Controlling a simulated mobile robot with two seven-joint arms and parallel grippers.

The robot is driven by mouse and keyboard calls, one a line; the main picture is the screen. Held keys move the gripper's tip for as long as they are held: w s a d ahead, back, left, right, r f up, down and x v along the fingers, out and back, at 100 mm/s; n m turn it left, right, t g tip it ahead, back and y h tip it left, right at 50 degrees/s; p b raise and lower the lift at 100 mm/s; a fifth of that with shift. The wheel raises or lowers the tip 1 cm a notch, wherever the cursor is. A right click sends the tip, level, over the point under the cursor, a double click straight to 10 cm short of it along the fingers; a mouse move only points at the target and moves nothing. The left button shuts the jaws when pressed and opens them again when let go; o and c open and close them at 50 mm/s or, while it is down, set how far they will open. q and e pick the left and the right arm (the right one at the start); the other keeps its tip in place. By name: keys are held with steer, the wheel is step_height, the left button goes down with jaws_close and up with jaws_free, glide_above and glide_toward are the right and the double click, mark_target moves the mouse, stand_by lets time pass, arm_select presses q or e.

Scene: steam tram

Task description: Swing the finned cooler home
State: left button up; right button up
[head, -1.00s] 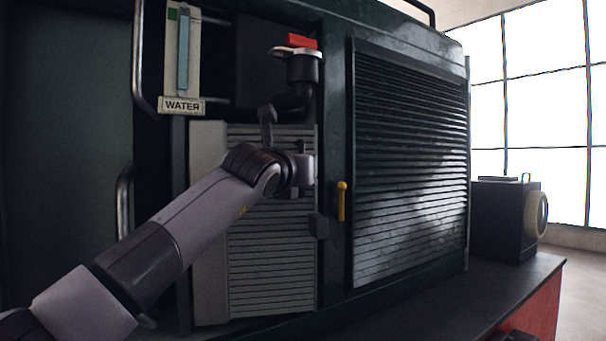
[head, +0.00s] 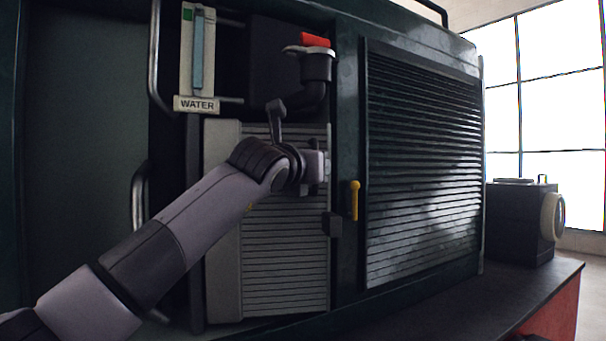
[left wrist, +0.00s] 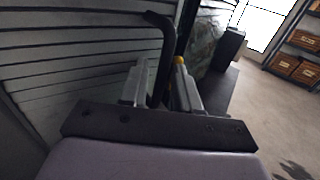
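The finned cooler (head: 285,275) is a grey panel with horizontal fins, in the opening left of the dark louvred panel. Its plain grey left side (head: 222,220) shows. My left gripper (head: 318,168) is in front of its upper right part. In the left wrist view the left gripper's fingers (left wrist: 160,85) stand apart, on either side of a bent black handle (left wrist: 158,50). Gaps seem to show beside the handle, so it looks ungripped. In the head view my arm hides part of the cooler and the fingertips. My right gripper is not in view.
A yellow lever (head: 354,200) and dark block (head: 333,225) are close to the cooler's right edge. A black pipe (head: 315,85) and WATER gauge (head: 197,60) are above. The louvred panel (head: 425,160) is to the right. Open floor (left wrist: 265,110) shows in the left wrist view.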

arm_select(q)
steer(key=shift+b+v, duration=1.55)
steer(key=shift+v, duration=1.35)
